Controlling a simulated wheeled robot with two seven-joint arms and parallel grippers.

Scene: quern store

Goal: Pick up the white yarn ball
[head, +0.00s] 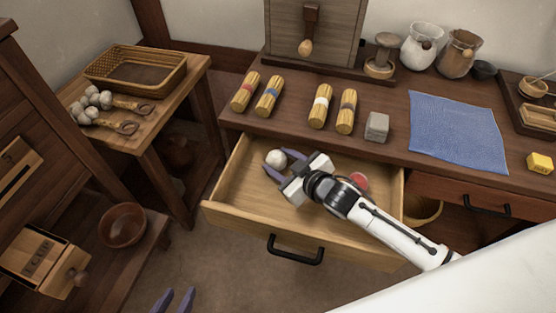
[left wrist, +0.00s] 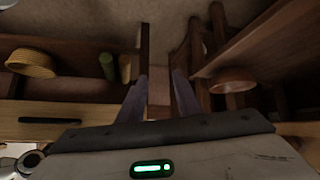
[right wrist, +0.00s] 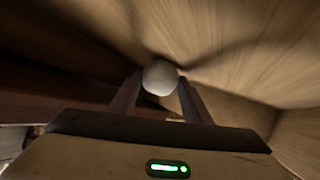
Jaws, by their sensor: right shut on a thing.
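The white yarn ball (head: 274,157) is in the open drawer (head: 245,215), near its back left corner. My right gripper (head: 279,161) reaches into the drawer and is shut on the ball. In the right wrist view the ball (right wrist: 160,77) sits between the two fingertips (right wrist: 159,88). Whether it touches the drawer floor is hard to tell. My left gripper (head: 174,299) is at the bottom edge of the head view, outside the drawer. In the left wrist view its fingers (left wrist: 158,85) are apart with nothing between them.
A red round thing (head: 359,181) lies in the drawer, partly hidden by my right arm. The tabletop above holds several banded bundles (head: 319,107), a grey block (head: 377,127) and a blue cloth (head: 457,130). A side table with a wicker basket (head: 135,70) stands left.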

